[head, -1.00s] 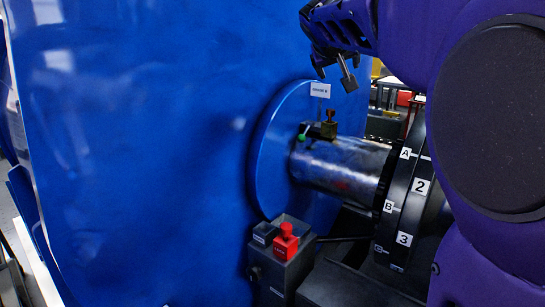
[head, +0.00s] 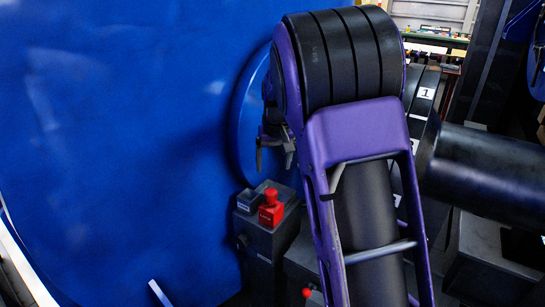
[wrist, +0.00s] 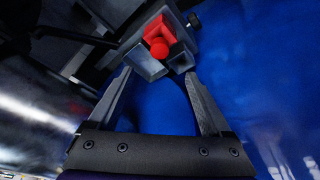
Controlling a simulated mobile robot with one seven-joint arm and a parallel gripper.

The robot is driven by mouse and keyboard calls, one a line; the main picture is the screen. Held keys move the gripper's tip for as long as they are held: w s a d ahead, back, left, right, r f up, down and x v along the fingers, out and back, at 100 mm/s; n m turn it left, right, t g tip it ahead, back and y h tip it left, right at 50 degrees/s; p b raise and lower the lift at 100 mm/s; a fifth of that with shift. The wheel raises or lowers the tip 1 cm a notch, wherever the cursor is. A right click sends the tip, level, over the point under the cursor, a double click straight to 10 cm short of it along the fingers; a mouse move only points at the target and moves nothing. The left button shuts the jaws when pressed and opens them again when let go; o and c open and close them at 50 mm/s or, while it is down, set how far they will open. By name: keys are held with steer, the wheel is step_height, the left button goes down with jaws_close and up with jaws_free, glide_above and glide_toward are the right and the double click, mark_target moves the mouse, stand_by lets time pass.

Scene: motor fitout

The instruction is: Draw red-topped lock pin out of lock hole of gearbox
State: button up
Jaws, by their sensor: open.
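A red block with a round knob on top (head: 271,207) stands in a dark box beside the blue housing. It also shows in the wrist view (wrist: 158,42), at the top centre. A smaller red round knob (head: 307,293) shows low in the head view, partly cut off by my arm. I cannot tell which red piece is the lock pin, and no lock hole is clearly visible. My gripper (head: 275,158) is open and empty above the box. In the wrist view its spread fingers (wrist: 159,73) point toward the box, with the red block beyond their tips.
The box (head: 265,243) has a grey open compartment (wrist: 148,66) beside the red block. The large blue housing (head: 120,150) fills the left side.

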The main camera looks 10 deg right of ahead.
mark_target(271, 191)
steer(key=b+x, duration=0.2)
steer(key=x, duration=1.2)
steer(key=shift+w+f, duration=0.2)
steer(key=shift+f, duration=0.15)
jaws_close()
